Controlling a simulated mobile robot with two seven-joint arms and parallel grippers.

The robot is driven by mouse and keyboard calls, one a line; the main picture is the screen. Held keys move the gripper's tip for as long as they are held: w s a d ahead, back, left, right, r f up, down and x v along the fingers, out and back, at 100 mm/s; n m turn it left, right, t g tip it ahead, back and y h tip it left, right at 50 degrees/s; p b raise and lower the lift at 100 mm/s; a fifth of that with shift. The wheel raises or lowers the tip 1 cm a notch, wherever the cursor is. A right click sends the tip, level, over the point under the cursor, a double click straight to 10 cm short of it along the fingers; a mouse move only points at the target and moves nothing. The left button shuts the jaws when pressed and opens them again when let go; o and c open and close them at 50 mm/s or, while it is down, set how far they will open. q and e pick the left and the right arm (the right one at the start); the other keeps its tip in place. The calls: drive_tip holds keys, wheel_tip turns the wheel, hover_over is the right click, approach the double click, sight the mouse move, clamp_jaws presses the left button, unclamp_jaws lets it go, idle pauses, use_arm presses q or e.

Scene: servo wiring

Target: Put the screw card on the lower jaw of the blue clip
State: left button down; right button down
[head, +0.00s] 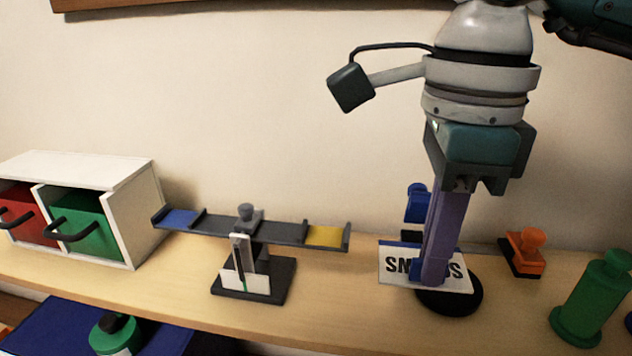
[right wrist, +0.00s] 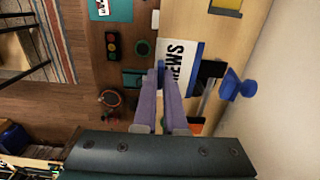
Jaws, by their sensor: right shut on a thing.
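The screw card (head: 397,264) is a white card with large black letters and a blue upper edge. My right gripper (head: 436,275) is shut on it from above, its purple fingers covering the middle of the lettering. In the right wrist view the card (right wrist: 184,52) lies at the fingertips (right wrist: 161,72). The blue clip (head: 417,203) shows as a blue part behind the card, above a black round base (head: 464,302). In the right wrist view the blue part (right wrist: 233,86) is right of the card, beside dark bars. The card hides the lower jaw in the head view. My left gripper is not in view.
A balance (head: 287,232) with blue and yellow pans stands left of the card. A white cabinet (head: 139,205) with red and green drawers is at far left. An orange stamp (head: 524,258) and a green cylinder (head: 592,303) stand right. The wall is close behind.

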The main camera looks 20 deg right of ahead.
drive_tip(key=shift+w+d+r, duration=0.1)
drive_tip(key=shift+w+d, duration=0.1)
drive_tip(key=shift+w, duration=0.05)
drive_tip(key=shift+w+d+r+p, duration=0.1)
drive_tip(key=shift+w+d+p, duration=0.2)
drive_tip(key=shift+w+p, duration=0.25)
drive_tip(key=shift+w+d+p, duration=0.3)
drive_tip(key=shift+w+p, duration=0.2)
drive_tip(key=shift+p, duration=0.05)
drive_tip(key=shift+d+f+p, duration=0.1)
drive_tip(key=shift+f+p, duration=0.6)
drive_tip(key=shift+p, duration=0.05)
drive_tip(key=shift+f, duration=0.25)
drive_tip(key=shift+w, duration=0.1)
drive_tip(key=shift+f, duration=0.15)
drive_tip(key=shift+f+b, duration=0.15)
drive_tip(key=shift+b, duration=0.2)
drive_tip(key=c, duration=1)
unclamp_jaws()
